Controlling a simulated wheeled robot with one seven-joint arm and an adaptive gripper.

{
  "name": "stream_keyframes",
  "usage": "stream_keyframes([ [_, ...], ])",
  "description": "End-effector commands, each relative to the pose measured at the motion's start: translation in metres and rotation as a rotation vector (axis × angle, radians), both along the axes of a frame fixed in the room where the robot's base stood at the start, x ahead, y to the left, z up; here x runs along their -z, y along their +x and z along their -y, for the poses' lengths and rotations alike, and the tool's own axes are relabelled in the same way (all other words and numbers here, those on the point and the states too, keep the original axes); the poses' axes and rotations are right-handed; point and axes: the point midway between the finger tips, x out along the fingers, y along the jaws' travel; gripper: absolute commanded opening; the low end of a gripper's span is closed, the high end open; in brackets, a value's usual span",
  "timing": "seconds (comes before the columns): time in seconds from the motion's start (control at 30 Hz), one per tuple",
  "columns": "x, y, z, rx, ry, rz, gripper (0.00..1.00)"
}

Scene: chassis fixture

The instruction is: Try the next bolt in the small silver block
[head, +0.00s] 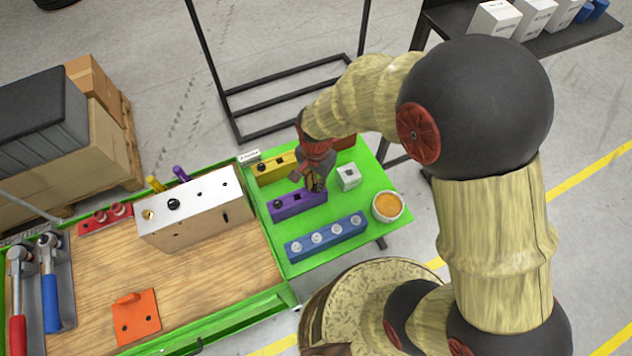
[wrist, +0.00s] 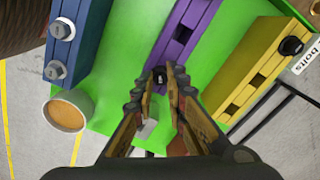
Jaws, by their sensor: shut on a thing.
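The small silver block (head: 348,177) stands on the green side shelf, with a dark opening in its top. It also shows in the wrist view, partly hidden between my fingers (wrist: 146,129). My gripper (head: 317,186) is over the right end of the purple block (head: 286,211), left of the silver block. In the wrist view my gripper (wrist: 168,78) is shut on a dark bolt (wrist: 159,73) at the end of the purple block (wrist: 187,22). I cannot tell whether the bolt still sits in its hole.
The blue block (head: 328,239) holds several silver bolts. The yellow block (head: 270,177) holds a black bolt, beside a "bolts" label. An orange-filled cup (head: 388,207) stands near the shelf's right edge. A large white-topped block (head: 200,208) stands on the wooden bench. Green shelf around the silver block is clear.

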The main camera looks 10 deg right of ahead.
Motion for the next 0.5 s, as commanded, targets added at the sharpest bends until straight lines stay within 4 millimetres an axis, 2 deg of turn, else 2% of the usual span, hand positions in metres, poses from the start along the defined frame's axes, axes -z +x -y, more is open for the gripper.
stream_keyframes([
  [0.5,-0.037,0.0,0.0,0.0,0.001,0.001,0.0],
])
